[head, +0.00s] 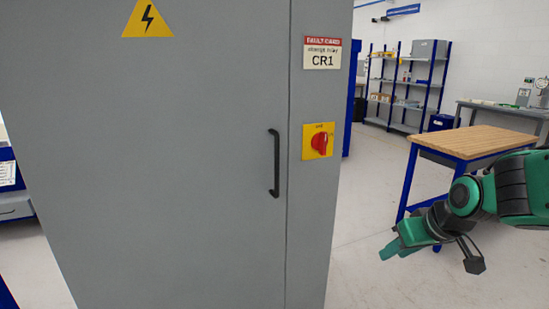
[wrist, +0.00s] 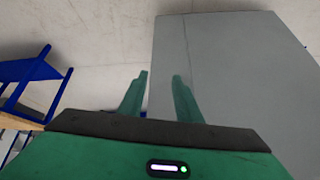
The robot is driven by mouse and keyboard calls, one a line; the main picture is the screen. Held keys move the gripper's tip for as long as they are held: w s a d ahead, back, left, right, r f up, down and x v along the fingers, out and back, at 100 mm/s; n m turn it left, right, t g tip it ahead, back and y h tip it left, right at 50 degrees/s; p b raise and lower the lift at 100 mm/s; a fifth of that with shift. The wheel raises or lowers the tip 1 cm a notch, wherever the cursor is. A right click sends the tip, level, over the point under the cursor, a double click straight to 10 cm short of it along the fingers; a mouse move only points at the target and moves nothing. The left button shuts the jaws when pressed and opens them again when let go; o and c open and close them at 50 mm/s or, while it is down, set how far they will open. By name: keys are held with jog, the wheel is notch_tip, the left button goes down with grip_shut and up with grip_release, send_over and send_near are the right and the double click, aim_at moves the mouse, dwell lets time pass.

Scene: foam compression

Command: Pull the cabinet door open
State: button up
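The tall grey cabinet door (head: 200,150) fills the left and middle of the head view and is closed. Its black vertical handle (head: 275,163) is near the door's right edge. My gripper (head: 385,254) is to the right of the cabinet and lower than the handle, well apart from it. In the wrist view my gripper (wrist: 159,75) shows two green fingers spread apart with nothing between them. The cabinet (wrist: 230,65) shows as a grey surface beyond the fingers; the handle is not seen there.
A red rotary switch (head: 319,143) on a yellow plate and a CR1 card (head: 322,53) are on the frame right of the door. A wood-topped table (head: 470,141) stands behind my arm. Shelves (head: 408,85) are at the back. Floor between cabinet and table is clear.

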jog(key=w+a+r+n+t+y, duration=0.3)
jog(key=w+a+r+n+t, duration=0.15)
jog(key=w+a, duration=0.6)
jog(key=t+y, duration=0.5)
send_near(278, 154)
jog(key=shift+n, duration=0.25)
jog(key=x, duration=1.1)
jog(key=shift+d+f, duration=0.1)
grip_shut()
